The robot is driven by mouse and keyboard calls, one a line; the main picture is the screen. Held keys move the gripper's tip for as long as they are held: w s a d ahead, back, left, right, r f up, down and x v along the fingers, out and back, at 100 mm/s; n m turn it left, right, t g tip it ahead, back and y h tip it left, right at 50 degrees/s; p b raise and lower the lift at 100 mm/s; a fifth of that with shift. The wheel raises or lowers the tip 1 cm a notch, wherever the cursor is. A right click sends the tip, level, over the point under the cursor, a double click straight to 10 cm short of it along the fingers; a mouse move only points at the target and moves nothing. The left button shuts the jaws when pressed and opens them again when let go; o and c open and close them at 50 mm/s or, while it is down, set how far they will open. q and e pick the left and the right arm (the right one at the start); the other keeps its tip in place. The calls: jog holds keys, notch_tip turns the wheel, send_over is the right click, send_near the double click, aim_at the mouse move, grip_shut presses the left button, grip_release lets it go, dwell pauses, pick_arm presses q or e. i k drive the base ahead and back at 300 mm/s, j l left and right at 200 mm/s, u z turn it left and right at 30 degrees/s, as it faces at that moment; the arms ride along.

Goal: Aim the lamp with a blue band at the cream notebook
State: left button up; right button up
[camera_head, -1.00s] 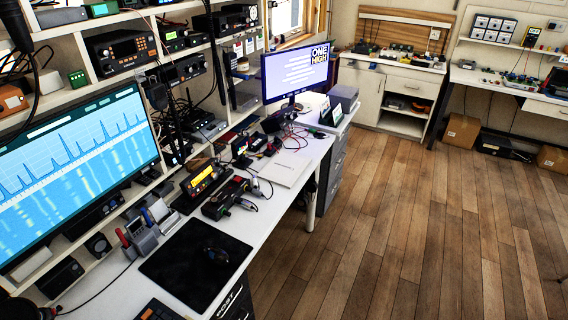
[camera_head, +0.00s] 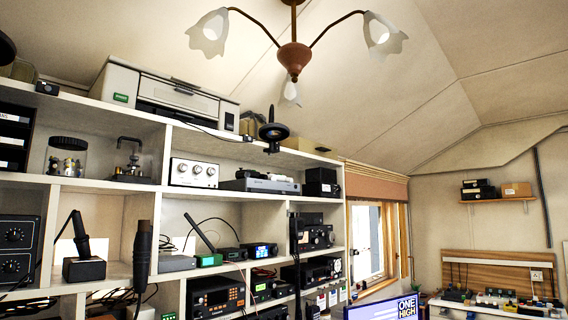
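I do not see a lamp with a blue band in the head view. No cream notebook can be made out either. The desk top is below the frame, so anything lying on it is hidden. A ceiling lamp (camera_head: 294,58) with white flower-shaped shades hangs at the top, and I see no blue band on it. Neither of my grippers is in the picture.
White cubby shelves (camera_head: 228,192) full of radio gear fill the left. A printer (camera_head: 165,97) stands on top of them. A monitor (camera_head: 385,308) shows at the bottom edge. A small wall shelf (camera_head: 497,200) holds boxes at the back right.

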aim_at(285, 130)
jog(key=i+l+u, duration=0.25)
jog(key=i+l, duration=0.65)
jog(key=i, duration=0.1)
